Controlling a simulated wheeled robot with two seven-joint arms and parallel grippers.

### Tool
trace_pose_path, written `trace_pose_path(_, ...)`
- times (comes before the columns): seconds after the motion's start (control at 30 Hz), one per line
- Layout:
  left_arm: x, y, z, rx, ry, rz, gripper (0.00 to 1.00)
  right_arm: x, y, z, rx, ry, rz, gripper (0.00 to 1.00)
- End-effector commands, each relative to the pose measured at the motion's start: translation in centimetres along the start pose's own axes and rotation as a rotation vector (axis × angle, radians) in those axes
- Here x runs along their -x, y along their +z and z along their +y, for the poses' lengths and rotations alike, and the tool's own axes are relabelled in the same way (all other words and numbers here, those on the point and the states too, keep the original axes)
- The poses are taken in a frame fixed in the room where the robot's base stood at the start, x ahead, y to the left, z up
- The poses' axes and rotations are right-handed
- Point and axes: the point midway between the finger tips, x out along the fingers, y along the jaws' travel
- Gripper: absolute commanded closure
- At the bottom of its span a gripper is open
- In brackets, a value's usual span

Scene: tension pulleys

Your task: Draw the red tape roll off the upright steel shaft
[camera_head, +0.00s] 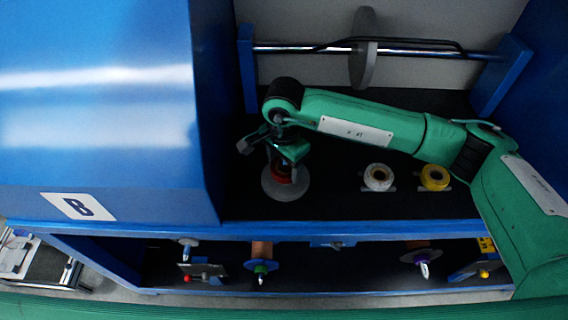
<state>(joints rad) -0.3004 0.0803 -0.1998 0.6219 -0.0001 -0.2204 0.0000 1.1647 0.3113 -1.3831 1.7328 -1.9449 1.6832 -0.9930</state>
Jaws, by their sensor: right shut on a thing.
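The gripper covers much of the roll, and the upright steel shaft is hidden or too small to make out. I cannot tell how far the roll sits along the shaft. My left gripper is not in view.
A white roll (378,177) and a yellow roll (435,177) stand to the right on the dark shelf (330,203). A horizontal steel bar (420,52) with a grey disc (364,48) runs behind. A large blue housing (100,110) stands close on the left. Spindles hang below the front edge.

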Motion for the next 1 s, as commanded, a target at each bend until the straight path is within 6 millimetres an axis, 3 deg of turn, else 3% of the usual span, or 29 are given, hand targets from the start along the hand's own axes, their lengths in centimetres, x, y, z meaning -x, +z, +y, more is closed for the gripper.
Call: trace_pose_path(1.0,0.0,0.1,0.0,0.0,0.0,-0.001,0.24,2.1,0.0,0.0,0.0,0.0,0.0,0.61)
